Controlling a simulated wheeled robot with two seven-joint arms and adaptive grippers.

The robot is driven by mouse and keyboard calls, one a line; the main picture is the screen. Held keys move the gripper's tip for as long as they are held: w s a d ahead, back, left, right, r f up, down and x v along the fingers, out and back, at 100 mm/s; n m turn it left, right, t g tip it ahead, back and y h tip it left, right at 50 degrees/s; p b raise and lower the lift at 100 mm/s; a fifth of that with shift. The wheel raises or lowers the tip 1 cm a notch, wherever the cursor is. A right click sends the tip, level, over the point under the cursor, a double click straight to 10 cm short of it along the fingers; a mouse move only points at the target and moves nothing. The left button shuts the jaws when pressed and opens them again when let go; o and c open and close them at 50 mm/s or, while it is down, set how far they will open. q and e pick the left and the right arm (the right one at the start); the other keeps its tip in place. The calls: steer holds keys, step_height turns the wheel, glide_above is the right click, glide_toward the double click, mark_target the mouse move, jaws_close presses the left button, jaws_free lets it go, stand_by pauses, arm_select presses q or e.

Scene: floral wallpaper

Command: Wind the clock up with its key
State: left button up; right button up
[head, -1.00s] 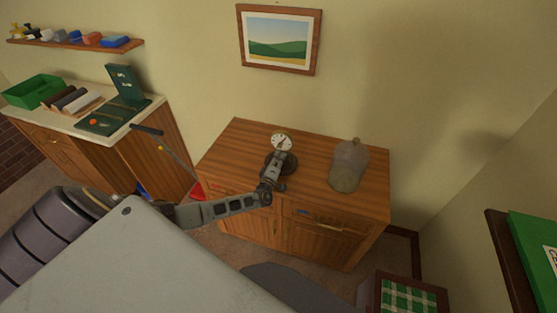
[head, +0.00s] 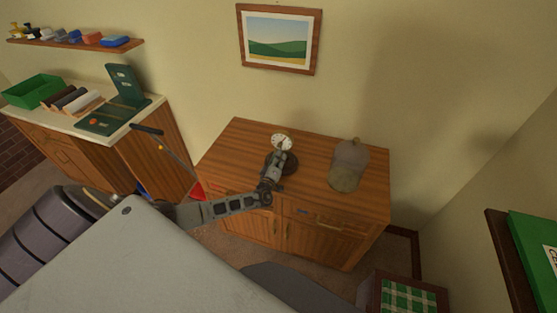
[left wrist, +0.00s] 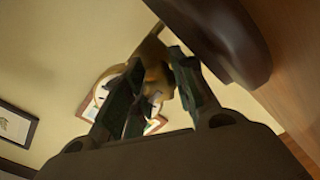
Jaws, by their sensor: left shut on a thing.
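The clock (head: 280,139) has a small round white dial and stands on a dark round base (head: 291,164) on the wooden cabinet. The base's dark edge also shows in the left wrist view (left wrist: 228,38), with a brass-coloured part of the clock (left wrist: 155,60) behind the fingers. My left gripper (head: 283,147) reaches to the clock from the front and covers part of the dial. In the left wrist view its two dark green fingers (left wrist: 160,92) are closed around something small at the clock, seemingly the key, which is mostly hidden. My right gripper is out of view.
A clear dome (head: 348,166) stands right of the clock on the cabinet top (head: 235,143). A counter at the left holds a green tray (head: 33,91) and a dark green stand (head: 124,84). A framed picture (head: 280,38) hangs above the cabinet.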

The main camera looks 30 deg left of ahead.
arm_select(q)
steer(key=o, duration=0.8)
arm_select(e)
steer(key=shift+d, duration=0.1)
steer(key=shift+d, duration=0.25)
arm_select(q)
steer(key=shift+n, duration=0.4)
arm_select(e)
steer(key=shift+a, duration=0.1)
